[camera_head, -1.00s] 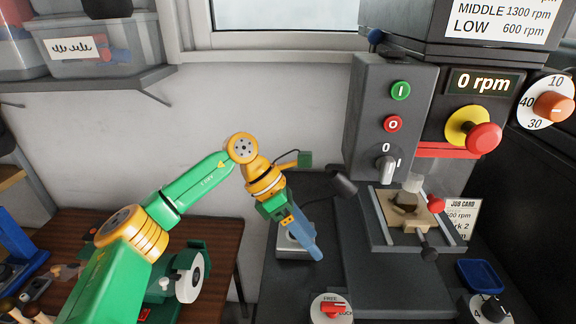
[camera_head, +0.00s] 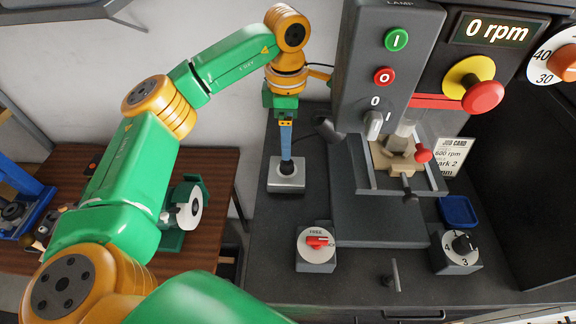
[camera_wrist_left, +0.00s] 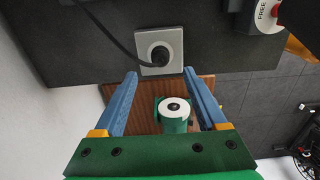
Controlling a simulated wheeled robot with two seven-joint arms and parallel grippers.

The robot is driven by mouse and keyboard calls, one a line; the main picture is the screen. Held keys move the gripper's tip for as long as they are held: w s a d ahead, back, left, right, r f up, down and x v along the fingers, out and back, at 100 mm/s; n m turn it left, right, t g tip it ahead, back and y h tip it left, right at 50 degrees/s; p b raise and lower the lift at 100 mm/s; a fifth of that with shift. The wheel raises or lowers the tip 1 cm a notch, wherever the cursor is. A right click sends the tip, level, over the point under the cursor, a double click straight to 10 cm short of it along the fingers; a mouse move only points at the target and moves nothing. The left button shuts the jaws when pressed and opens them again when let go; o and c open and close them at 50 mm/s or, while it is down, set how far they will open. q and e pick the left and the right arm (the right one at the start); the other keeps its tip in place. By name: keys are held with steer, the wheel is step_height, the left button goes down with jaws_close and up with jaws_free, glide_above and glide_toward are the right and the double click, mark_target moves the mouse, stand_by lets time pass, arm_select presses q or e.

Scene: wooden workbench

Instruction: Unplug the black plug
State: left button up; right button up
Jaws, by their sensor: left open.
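The black plug (camera_head: 286,166) sits upright in a light grey square socket box (camera_head: 286,184) on the dark machine base. In the left wrist view the plug (camera_wrist_left: 159,57) is round and black, seated in the socket plate (camera_wrist_left: 172,41), with a black cord running off to the upper left. My left gripper (camera_head: 286,151) points down just above the plug. In the left wrist view its two blue fingers (camera_wrist_left: 160,74) are apart and hold nothing, with the plug beyond the gap between their tips. Whether they touch it I cannot tell. My right gripper is out of view.
The drill press column (camera_head: 385,80) with green and red buttons stands right of the socket. A red-knob switch box (camera_head: 317,248) is in front. A bench grinder (camera_head: 186,215) is on the wooden table at left. A blue tray (camera_head: 459,211) lies farther right.

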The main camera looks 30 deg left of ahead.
mark_target(287, 162)
arm_select(q)
step_height(287, 162, down, 8)
steer(key=b, duration=0.5)
steer(key=shift+b, duration=0.35)
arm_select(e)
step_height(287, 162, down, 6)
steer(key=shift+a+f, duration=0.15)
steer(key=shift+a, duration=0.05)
arm_select(q)
steer(key=shift+r+p, duration=0.1)
steer(key=shift+p, duration=0.2)
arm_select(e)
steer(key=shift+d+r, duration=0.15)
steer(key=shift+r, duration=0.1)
arm_select(q)
jaws_close()
steer(key=shift+r, duration=0.1)
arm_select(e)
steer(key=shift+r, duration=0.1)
arm_select(q)
steer(key=shift+r+p, duration=2.7)
steer(key=shift+r, duration=0.2)
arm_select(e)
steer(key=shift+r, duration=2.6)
